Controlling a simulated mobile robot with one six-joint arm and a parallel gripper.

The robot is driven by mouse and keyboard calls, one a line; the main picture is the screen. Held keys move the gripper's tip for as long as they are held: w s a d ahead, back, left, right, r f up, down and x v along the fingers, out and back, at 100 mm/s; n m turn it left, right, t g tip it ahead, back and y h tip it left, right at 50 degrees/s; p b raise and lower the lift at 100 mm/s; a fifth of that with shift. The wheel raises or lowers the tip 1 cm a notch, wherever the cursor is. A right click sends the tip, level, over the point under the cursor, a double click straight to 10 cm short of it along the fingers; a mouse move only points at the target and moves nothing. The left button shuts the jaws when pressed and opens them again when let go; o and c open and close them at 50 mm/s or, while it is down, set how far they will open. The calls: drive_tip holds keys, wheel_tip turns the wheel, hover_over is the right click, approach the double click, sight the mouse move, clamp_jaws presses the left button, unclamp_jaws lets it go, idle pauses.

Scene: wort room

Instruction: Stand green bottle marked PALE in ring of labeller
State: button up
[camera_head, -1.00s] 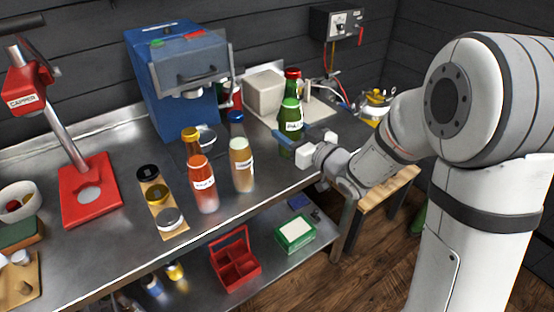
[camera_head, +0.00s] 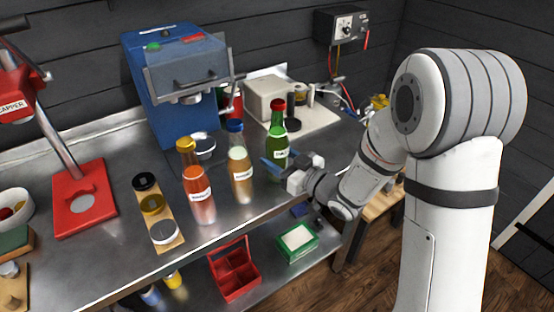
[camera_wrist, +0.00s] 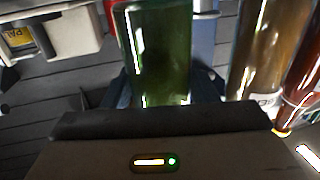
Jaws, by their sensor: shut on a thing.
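The green bottle (camera_head: 278,143) has a red cap, a bright green collar and a pale label, too small to read surely. It is upright over the right part of the counter, just right of a blue-capped tan bottle. My gripper (camera_head: 282,166) is shut around its lower body; fingers sit on both sides of the green glass (camera_wrist: 162,55) in the wrist view. I cannot tell if its base touches the counter. A beige box-shaped machine (camera_head: 265,97), which seems to be the labeller, stands behind it on a pale board. Its ring cannot be made out.
The tan bottle (camera_head: 239,168) and an orange-red bottle (camera_head: 198,193) stand close on the left. A blue machine (camera_head: 180,95) stands behind them. A strip with round lids (camera_head: 165,218) and a red capper (camera_head: 84,200) are further left. Counter's front edge is near.

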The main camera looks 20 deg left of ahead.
drive_tip(key=shift+s+f, duration=0.1)
drive_tip(key=shift+f, duration=0.2)
drive_tip(key=o, duration=1.4)
drive_tip(key=b+v, duration=0.5)
drive_tip(key=v, duration=0.7)
drive_tip(key=shift+b, duration=0.35)
